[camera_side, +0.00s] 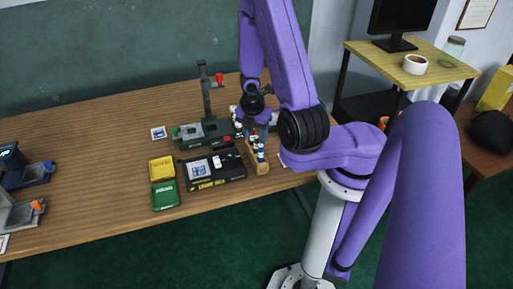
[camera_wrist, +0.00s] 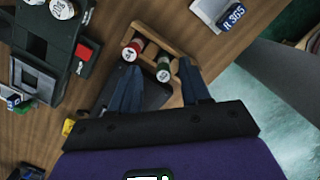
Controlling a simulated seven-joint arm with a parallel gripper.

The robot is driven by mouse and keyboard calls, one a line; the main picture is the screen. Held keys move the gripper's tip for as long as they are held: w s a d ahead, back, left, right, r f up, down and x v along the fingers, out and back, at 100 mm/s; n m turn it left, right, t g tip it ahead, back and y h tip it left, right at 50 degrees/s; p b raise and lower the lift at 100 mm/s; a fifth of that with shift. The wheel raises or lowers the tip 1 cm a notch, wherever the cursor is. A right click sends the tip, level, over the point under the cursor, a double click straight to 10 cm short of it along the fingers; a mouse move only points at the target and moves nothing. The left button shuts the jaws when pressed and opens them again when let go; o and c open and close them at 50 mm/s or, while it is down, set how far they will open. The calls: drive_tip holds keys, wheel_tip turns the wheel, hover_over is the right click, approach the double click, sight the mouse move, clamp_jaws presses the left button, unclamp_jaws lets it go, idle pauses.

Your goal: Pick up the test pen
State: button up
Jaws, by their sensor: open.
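A small wooden rack (camera_side: 261,169) stands at the right end of the devices on the table; it also shows in the wrist view (camera_wrist: 172,38). It holds upright pen-like pieces with round white numbered tops, one with a red band (camera_wrist: 131,50) and one with a green band (camera_wrist: 163,70). I cannot tell which is the test pen. My gripper (camera_wrist: 159,72) is open over the rack, with the green-banded piece between its two fingers and the red-banded one just beyond the left finger. In the side view my gripper (camera_side: 256,127) is partly hidden against the dark devices.
A black device (camera_side: 213,183) stands left of the rack. Behind it is a dark stand (camera_side: 205,95) with a post. Yellow (camera_side: 162,168) and green (camera_side: 164,194) boxes lie further left. In the wrist view, a labelled piece (camera_wrist: 230,16) lies right of the rack, near the table edge.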

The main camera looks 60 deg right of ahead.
sight(257, 149)
drive_tip(key=shift+s+f, duration=0.2)
drive_tip(key=shift+f, duration=0.55)
drive_tip(key=shift+d+f, duration=0.15)
drive_tip(key=shift+f, duration=0.95)
clamp_jaws()
